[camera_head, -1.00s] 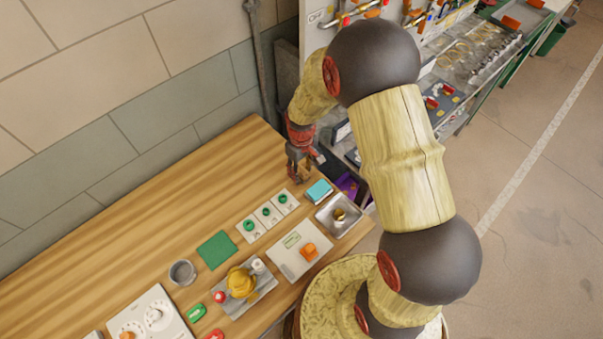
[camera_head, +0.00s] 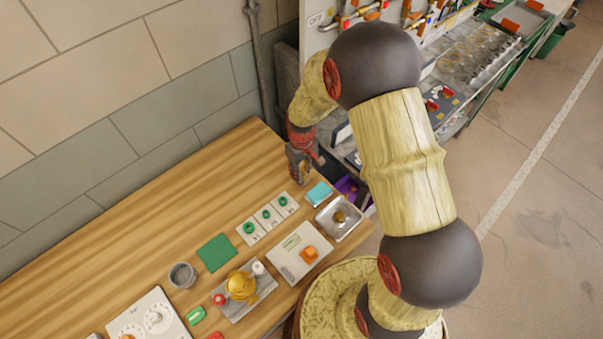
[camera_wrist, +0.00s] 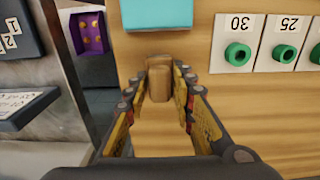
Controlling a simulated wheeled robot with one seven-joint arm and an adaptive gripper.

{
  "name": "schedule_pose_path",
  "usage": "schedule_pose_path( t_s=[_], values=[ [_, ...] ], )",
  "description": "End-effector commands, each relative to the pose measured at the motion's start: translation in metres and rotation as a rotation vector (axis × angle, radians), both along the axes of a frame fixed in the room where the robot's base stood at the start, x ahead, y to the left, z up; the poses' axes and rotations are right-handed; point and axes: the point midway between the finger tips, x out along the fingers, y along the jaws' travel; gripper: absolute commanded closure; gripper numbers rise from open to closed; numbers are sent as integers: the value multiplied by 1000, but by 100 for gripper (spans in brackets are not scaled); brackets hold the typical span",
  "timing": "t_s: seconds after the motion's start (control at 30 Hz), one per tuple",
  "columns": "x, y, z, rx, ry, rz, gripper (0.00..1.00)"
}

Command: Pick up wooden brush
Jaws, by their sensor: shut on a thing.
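The wooden brush (camera_wrist: 158,78) shows in the wrist view as a small, light brown wooden piece between my fingertips. Its colour is close to that of the wooden bench (camera_wrist: 240,100) behind it. My gripper (camera_wrist: 161,88) is shut on it, with one finger on each side. In the head view my gripper (camera_head: 300,172) is at the bench's far right end, near the teal block, and the brush is too small to make out clearly there. I cannot tell whether the brush touches the bench.
A teal block (camera_head: 318,193) lies close to my gripper. White cards with green rings (camera_head: 267,214), a metal tray (camera_head: 340,218) and a light panel with an orange knob (camera_head: 300,251) stand nearer the front edge. Shelving (camera_head: 455,90) stands beyond the bench's right end.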

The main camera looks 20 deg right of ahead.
Motion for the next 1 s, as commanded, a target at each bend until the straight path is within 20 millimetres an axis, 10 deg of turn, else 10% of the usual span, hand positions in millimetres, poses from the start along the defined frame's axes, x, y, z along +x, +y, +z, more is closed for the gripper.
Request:
schedule_pose_path(
  t_s=[0.27,1.0],
  values=[
    [-2,0,33,0,-2,0,100],
    [-109,0,114,0,-2,0,100]
  ],
)
